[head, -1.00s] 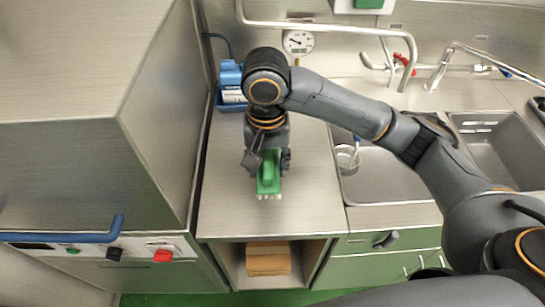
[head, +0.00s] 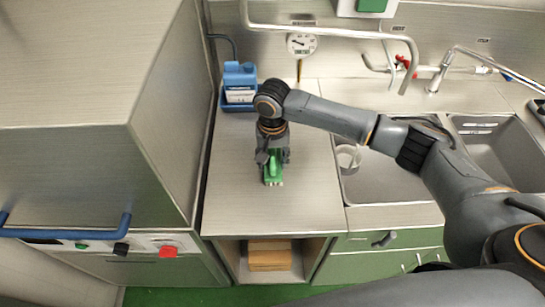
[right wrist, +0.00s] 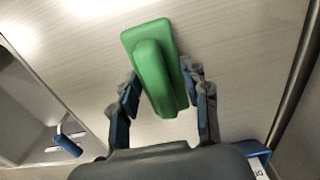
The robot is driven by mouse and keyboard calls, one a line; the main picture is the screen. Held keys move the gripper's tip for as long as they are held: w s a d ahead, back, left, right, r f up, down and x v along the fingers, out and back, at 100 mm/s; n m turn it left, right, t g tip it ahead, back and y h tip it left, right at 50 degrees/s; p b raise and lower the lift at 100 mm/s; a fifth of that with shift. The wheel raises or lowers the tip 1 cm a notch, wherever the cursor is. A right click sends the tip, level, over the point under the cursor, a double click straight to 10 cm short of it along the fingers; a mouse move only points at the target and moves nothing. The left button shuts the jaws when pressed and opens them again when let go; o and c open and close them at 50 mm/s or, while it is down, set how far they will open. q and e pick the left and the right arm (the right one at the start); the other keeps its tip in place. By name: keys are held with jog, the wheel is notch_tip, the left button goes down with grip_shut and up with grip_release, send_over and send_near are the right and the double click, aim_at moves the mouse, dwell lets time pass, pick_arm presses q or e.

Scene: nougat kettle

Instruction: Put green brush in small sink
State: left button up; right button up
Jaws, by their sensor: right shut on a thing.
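The green brush (head: 272,174) is over the steel counter (head: 300,200), left of the sinks. My right gripper (head: 272,160) points down and is shut on it. In the right wrist view the green brush (right wrist: 157,70) lies between the two fingers of the right gripper (right wrist: 160,88). I cannot tell if its bristles touch the counter. The left sink basin (head: 385,178) is right of the counter, and another basin (head: 500,155) is further right; I cannot tell which is the small one. My left gripper is out of view.
Blue bottles (head: 239,80) stand in a blue holder at the back of the counter. A clear jug (head: 347,158) is in the left basin, partly behind my arm. Taps (head: 440,75) rise behind the basins. A tall steel cabinet (head: 160,110) borders the counter on the left.

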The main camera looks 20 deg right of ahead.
jog(key=o, duration=0.8)
jog(key=shift+f, duration=0.15)
jog(key=o, duration=0.3)
